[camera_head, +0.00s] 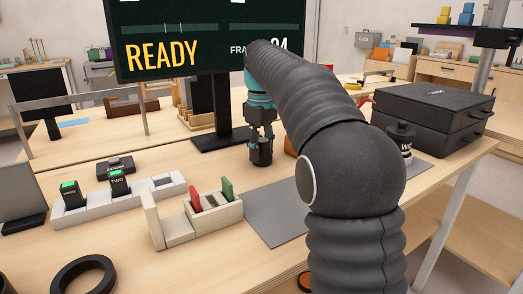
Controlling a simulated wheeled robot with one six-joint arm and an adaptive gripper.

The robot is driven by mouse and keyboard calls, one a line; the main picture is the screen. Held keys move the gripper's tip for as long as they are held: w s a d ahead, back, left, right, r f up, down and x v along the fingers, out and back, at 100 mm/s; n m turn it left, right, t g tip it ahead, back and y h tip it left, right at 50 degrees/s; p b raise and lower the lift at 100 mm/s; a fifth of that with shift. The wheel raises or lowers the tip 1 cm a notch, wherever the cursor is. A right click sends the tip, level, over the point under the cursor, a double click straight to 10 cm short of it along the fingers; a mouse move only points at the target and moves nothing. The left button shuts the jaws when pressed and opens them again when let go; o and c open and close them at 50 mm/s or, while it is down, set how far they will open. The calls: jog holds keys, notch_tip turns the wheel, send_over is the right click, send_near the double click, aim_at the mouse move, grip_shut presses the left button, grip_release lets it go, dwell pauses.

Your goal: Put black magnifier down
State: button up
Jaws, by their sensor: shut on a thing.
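My gripper (261,138) points down over the wooden table, beyond the grey mat and in front of the monitor's foot. It is shut on a small dark thing, which I take to be the black magnifier (261,157). Little of the magnifier shows, and it is hard to tell from the dark fingers. I cannot tell whether its lower end touches the table.
A grey mat (275,212) lies partly behind my arm. A cream rack (203,219) and a white tray (98,205) stand left. A black ring (83,277) lies at front left. A black case (433,112) stands right. The monitor (210,45) rises behind.

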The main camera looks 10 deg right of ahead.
aim_at(262, 140)
jog(key=shift+f, duration=0.1)
jog(key=o, duration=1.3)
jog(key=shift+c, duration=0.2)
jog(key=shift+r+p, duration=0.5)
jog(key=shift+r, duration=3.35)
